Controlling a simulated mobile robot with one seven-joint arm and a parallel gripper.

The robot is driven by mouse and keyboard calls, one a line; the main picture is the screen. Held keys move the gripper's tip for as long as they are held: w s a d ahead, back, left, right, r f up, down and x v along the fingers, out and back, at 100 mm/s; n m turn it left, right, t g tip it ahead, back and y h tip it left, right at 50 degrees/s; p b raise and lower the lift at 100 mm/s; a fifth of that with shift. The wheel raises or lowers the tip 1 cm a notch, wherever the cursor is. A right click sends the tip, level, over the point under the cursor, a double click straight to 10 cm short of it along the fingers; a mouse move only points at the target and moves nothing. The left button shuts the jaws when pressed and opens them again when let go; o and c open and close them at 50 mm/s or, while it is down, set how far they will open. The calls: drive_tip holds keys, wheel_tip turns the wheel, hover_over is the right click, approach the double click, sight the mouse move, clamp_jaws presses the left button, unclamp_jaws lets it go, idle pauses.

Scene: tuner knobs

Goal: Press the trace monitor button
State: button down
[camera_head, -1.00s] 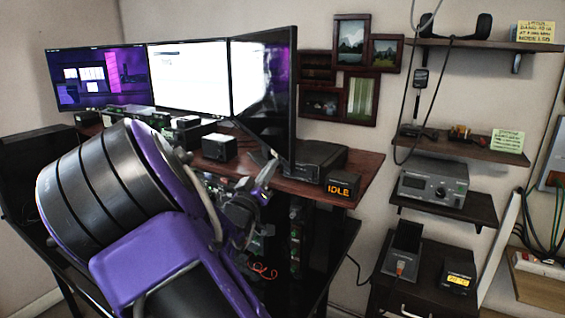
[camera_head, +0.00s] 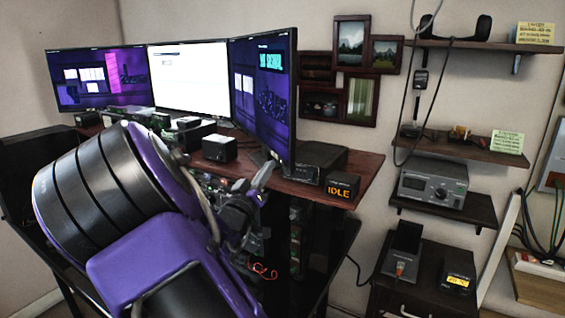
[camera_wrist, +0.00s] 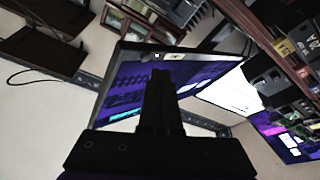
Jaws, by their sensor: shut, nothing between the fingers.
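The right-hand monitor (camera_head: 268,95) stands on the desk, turned inward. Its screen is dark purple with teal lettering at the top, too small to read surely. It also shows tilted in the wrist view (camera_wrist: 205,70). My gripper (camera_head: 266,172) is low in front of this monitor's bottom edge, with the arm reaching in from the lower left. In the wrist view my gripper (camera_wrist: 160,76) is shut and empty, its fingers overlapping the monitor's image. Contact cannot be told. I cannot make out a button; the fingers may hide it.
The middle monitor (camera_head: 188,78) and left monitor (camera_head: 98,78) stand beside it. A small black box (camera_head: 219,147) and a box reading IDLE (camera_head: 341,188) sit on the wooden desk (camera_head: 362,170). Shelves with a radio unit (camera_head: 432,186) are on the right wall. Open air lies between desk and shelves.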

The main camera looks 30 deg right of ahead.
drive_tip(key=shift+a, duration=0.1)
drive_tip(key=shift+w+a+p, duration=0.1)
drive_tip(key=shift+a+p, duration=0.7)
drive_tip(key=shift+a, duration=2.15)
drive_tip(key=shift+w, duration=0.15)
